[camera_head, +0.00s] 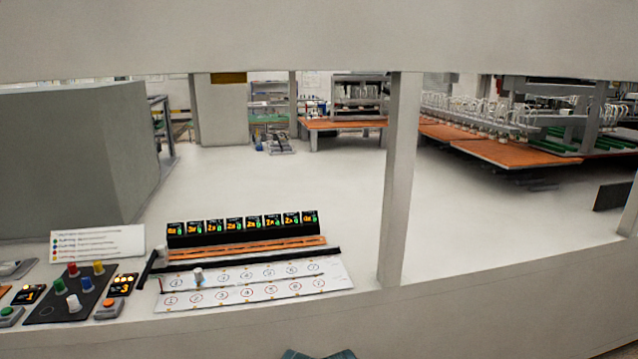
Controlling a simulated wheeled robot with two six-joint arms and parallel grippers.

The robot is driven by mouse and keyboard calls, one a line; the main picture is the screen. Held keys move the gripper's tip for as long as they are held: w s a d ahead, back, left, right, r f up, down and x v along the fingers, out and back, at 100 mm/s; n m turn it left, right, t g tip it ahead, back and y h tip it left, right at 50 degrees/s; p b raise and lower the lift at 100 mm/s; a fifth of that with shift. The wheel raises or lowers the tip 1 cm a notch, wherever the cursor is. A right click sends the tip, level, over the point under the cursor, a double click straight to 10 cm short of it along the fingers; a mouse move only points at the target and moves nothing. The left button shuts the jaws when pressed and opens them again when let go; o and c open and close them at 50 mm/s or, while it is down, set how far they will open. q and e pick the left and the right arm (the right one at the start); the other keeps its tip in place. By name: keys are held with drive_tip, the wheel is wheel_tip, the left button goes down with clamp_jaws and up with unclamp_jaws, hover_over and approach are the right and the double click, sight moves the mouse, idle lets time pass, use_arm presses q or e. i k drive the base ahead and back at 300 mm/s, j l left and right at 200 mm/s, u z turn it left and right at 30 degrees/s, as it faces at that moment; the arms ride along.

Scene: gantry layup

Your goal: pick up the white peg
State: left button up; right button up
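A white peg (74,303) stands upright at the front of a dark board (45,311) at the lower left. A red peg (73,270), a yellow peg (98,267), a green peg (59,286) and a blue peg (86,285) stand on the same board. Another small whitish peg-like piece (198,275) stands on the white numbered panel (240,282) to the right. Neither gripper shows in the head view, so nothing is seen holding the white peg.
Small display units (122,285) with an orange button (109,304) flank the dark board. A white label card (97,243) stands behind it. A row of black number displays (240,229) sits behind the numbered panel. A grey post (398,190) rises right of the panel.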

sight(74, 306)
drive_tip(key=u, duration=1.5)
